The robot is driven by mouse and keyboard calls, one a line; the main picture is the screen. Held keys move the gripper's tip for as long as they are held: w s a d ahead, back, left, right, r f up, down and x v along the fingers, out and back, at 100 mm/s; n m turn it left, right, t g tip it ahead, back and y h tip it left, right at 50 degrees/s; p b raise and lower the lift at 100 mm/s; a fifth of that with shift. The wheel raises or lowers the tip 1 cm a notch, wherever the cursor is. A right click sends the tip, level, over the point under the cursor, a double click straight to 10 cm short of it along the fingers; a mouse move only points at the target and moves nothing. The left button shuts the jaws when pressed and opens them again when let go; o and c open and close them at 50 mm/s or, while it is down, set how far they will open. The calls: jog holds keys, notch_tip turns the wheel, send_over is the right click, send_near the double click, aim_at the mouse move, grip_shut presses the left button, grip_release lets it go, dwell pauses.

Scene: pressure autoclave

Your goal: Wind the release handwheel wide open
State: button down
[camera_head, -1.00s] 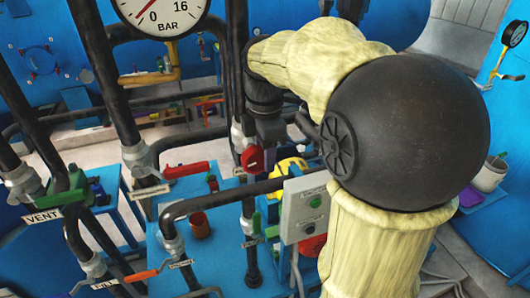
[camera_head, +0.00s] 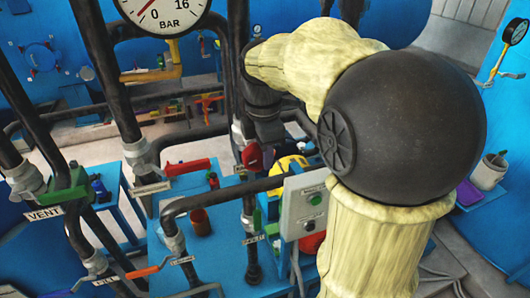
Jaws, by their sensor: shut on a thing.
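The red handwheel (camera_head: 251,157) sits on a dark vertical pipe near the middle of the picture, and only part of its rim shows. My gripper (camera_head: 262,143) comes down on it from above and to the right, shut on the handwheel. The dark wrist and fingers hide much of the wheel, and the fingertips are hard to make out. A round gauge marked BAR (camera_head: 160,12) is cut by the top edge, its needle near the 0 mark.
A grey control box (camera_head: 307,205) stands close below my arm. Dark pipes crowd the space around the wheel.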

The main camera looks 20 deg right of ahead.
jog(key=h, duration=0.2)
jog(key=h+p, duration=0.1)
jog(key=h, duration=0.1)
jog(key=r+h, duration=0.1)
jog(key=h, duration=0.1)
jog(key=shift+a+p, duration=0.3)
jog(key=h, duration=0.6)
jog(key=shift+a+r+p, duration=0.2)
jog(key=shift+a+p, duration=0.15)
jog(key=shift+p, duration=0.05)
jog(key=c, duration=1.2)
grip_release()
jog(key=shift+c, duration=0.2)
jog(key=shift+a, duration=0.15)
